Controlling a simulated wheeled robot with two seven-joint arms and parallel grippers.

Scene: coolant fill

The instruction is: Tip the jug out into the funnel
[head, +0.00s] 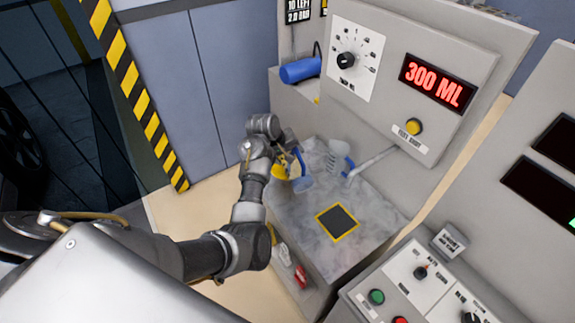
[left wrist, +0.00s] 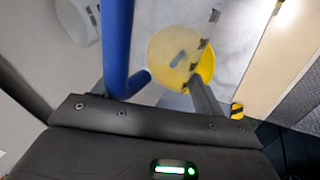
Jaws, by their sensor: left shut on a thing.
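My left gripper (head: 290,152) is shut on the blue handle (left wrist: 118,45) of a clear jug (head: 302,183), above the left part of the grey worktop. In the left wrist view the handle runs up between the fingers. A yellow funnel (head: 280,171) shows close beside the jug; it also shows in the left wrist view (left wrist: 207,68), partly behind clear material and a finger. The jug's exact tilt and any liquid in it are hard to make out. A second clear vessel with pale marks and blue parts (head: 340,162) is near the spout. My right gripper is out of view.
The grey worktop (head: 375,215) has a black square pad with a yellow border (head: 337,222), which is bare. A metal spout (head: 372,162) juts from the panel. The display (head: 437,83) reads 300 ML. A blue cylinder (head: 300,70) sits behind. A control panel (head: 425,285) stands front right.

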